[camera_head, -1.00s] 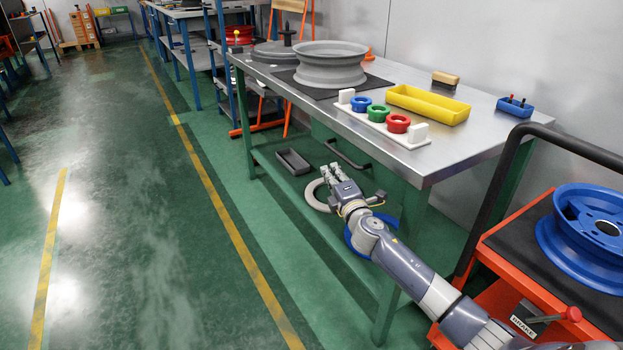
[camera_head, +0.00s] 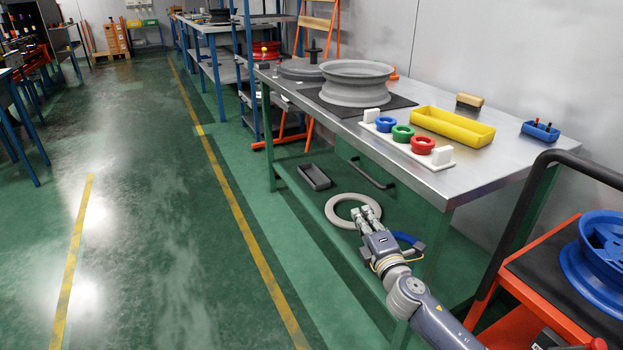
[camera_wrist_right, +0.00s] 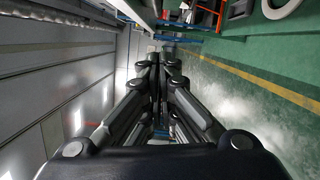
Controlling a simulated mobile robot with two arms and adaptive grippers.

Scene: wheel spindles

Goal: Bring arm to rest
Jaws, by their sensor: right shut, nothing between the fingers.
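My right arm comes in from the lower right in the head view. Its gripper (camera_head: 366,216) is low in front of the metal workbench (camera_head: 500,165), over the edge of a grey ring on the bench's lower shelf. In the right wrist view the gripper's fingers (camera_wrist_right: 163,65) are together with nothing between them. My left arm and gripper are in neither view.
On the bench are a grey wheel rim (camera_head: 357,85), a white holder with coloured rings (camera_head: 403,133) and a yellow tray (camera_head: 452,127). The lower shelf holds the grey ring (camera_head: 338,220) and a dark tray (camera_head: 314,177). An orange cart (camera_head: 520,310) stands at right. Floor at left is clear.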

